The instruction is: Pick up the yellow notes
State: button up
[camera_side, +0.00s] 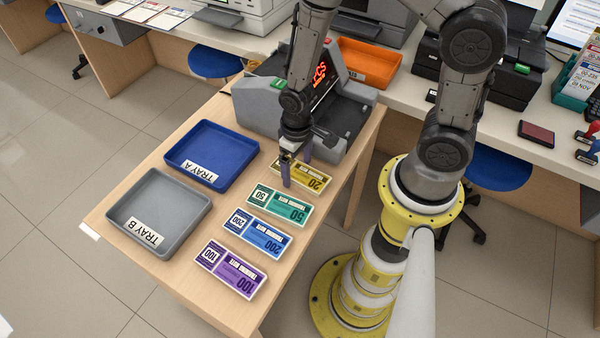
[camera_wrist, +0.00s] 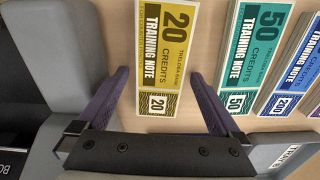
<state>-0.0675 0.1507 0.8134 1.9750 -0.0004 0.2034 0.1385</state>
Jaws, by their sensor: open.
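The yellow notes (camera_side: 304,177) are a banded stack marked 20, lying flat on the wooden table at the far end of a row of note stacks. They also show in the wrist view (camera_wrist: 166,50), at the top middle. My gripper (camera_side: 296,172) is open and right over the yellow stack, pointing down. In the wrist view its two purple fingers (camera_wrist: 158,92) stand apart, one to each side of the near end of the stack, with nothing between them gripped. The side view hides part of the stack behind a finger.
Green (camera_side: 279,206), blue (camera_side: 257,233) and purple (camera_side: 230,269) note stacks lie in the same row. A blue tray A (camera_side: 186,139) and grey tray B (camera_side: 133,187) stand to the left. A grey counting machine (camera_side: 257,105) stands close behind the yellow stack.

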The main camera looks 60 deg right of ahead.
jog(key=shift+f, duration=0.1)
jog(key=shift+c, duration=0.2)
jog(key=c, duration=1.3)
